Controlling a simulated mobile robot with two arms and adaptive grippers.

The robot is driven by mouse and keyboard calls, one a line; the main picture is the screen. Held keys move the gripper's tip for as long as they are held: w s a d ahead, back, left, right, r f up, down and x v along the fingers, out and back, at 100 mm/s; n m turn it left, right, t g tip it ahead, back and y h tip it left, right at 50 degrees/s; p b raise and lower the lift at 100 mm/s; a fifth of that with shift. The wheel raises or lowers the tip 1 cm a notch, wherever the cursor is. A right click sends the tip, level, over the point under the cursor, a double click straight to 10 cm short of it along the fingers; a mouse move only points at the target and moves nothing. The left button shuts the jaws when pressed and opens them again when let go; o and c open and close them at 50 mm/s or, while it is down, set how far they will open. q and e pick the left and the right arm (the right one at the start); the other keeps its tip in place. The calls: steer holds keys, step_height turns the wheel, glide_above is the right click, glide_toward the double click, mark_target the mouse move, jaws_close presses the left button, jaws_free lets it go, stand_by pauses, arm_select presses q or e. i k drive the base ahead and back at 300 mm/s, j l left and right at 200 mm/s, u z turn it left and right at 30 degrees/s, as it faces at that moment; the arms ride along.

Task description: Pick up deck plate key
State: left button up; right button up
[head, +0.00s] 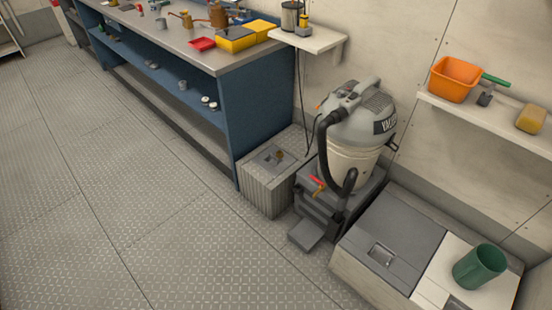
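I cannot make out a deck plate key for certain. Several small tools and fittings lie on the bench top (172,40), also too small to name surely. Neither of my grippers is in view.
A grey vacuum (352,130) with a black hose stands right of the ribbed box. A grey-lidded locker (400,228) bears a green cup (480,266). A wall shelf holds an orange tub (454,79) and a sponge (530,118). The treaded floor (110,190) at left is clear.

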mark_target(495, 80)
steer(key=z, duration=1.35)
